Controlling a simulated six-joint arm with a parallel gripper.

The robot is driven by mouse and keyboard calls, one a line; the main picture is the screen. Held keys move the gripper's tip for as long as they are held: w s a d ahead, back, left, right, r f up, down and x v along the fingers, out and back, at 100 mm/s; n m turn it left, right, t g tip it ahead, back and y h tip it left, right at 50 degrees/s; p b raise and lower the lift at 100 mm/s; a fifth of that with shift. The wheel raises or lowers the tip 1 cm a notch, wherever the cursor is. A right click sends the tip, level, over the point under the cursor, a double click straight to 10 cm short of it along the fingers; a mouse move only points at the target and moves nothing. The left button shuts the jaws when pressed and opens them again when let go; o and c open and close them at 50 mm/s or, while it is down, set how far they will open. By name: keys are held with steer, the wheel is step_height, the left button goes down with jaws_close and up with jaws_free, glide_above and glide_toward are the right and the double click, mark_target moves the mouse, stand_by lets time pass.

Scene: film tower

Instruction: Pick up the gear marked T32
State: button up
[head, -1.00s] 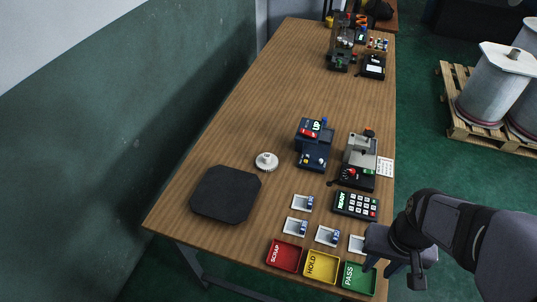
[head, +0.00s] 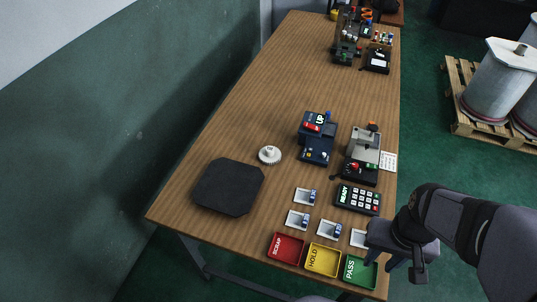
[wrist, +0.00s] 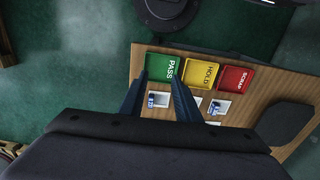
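A white gear (head: 269,155) with a raised hub lies on the wooden table, beyond the dark octagonal pad. Small white trays (head: 298,220) at the near end hold small blue and white pieces. No T32 mark is readable on any piece. My gripper (head: 384,262) is at the table's near right corner, partly covering one tray. In the wrist view my gripper's two fingers (wrist: 158,80) are spread apart with nothing held between them. A tray with a blue piece (wrist: 158,100) shows below, between the fingers.
Red SCRAP (head: 286,248), yellow HOLD (head: 323,259) and green PASS (head: 361,271) bins line the near edge. A keypad reading READY (head: 359,199), a grey device (head: 363,150) and a blue device reading UP (head: 317,138) stand beyond. The table's middle is clear.

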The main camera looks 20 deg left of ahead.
mark_target(270, 151)
steer(key=shift+o, duration=0.7)
steer(key=shift+o, duration=1.4)
steer(key=w+a+f+n+t+y+b, duration=0.1)
steer(key=w+a+f+t, duration=0.2)
steer(key=w+a, duration=0.6)
steer(key=w+a+f+n+t+y+b, duration=0.1)
steer(key=w+a+f+t+b, duration=0.1)
steer(key=w+a, duration=0.7)
steer(key=w+a+f+n+t+y+b, duration=0.1)
steer(key=w+a+f+t, duration=0.2)
steer(key=w+a, duration=0.6)
steer(key=shift+a+f+t+y, duration=0.3)
steer(key=shift+a+f+t, duration=0.1)
steer(key=shift+t, duration=0.3)
steer(key=a+t, duration=0.1)
steer(key=a, duration=0.1)
steer(key=a+f+t+b, duration=0.1)
steer(key=a, duration=0.2)
steer(key=w+a+n+t+y, duration=0.1)
steer(key=a, duration=0.2)
steer(key=shift+a+f, duration=0.1)
steer(key=shift+f, duration=0.3)
steer(key=shift+p+x, duration=0.9)
steer(key=shift+x, duration=2.75)
